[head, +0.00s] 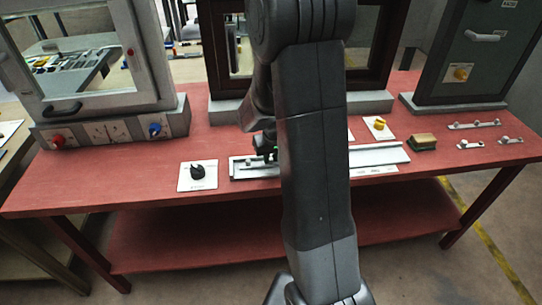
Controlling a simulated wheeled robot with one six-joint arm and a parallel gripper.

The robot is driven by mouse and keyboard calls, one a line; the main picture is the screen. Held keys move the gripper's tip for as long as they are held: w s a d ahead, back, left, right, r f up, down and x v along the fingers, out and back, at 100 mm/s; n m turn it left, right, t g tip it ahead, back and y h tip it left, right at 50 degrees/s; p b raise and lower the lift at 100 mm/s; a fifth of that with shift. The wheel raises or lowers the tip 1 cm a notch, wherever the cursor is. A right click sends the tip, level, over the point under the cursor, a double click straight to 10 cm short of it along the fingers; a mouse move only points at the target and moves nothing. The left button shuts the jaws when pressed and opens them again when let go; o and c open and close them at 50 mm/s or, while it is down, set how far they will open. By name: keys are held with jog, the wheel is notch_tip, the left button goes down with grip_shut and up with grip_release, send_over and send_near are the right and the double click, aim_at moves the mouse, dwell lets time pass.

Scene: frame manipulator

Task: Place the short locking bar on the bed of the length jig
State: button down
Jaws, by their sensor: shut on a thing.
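The length jig (393,154) is a long pale bed lying on the red bench, with its middle hidden behind my arm. My gripper (268,153) is low over the left part of the jig, small, dark and partly covered by my arm. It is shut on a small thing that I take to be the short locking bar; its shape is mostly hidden. I cannot tell whether it touches the bed. A small light block (248,162) shows on the jig's left end, left of my gripper.
A black knob on a white plate (198,176) stands left of the jig. A yellow knob (379,124) is behind it. A green-and-tan block (422,141) and several pale metal pieces (474,125) lie to the right. Framed cabinets line the back. The bench's front strip is clear.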

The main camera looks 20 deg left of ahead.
jog(key=shift+f, duration=0.1)
jog(key=c, duration=1.4)
grip_release()
jog(key=shift+r, duration=0.65)
jog(key=v, duration=1.1)
jog(key=shift+f, duration=0.15)
jog(key=x, duration=1.2)
jog(key=shift+s+d, duration=0.1)
jog(key=shift+d, duration=0.05)
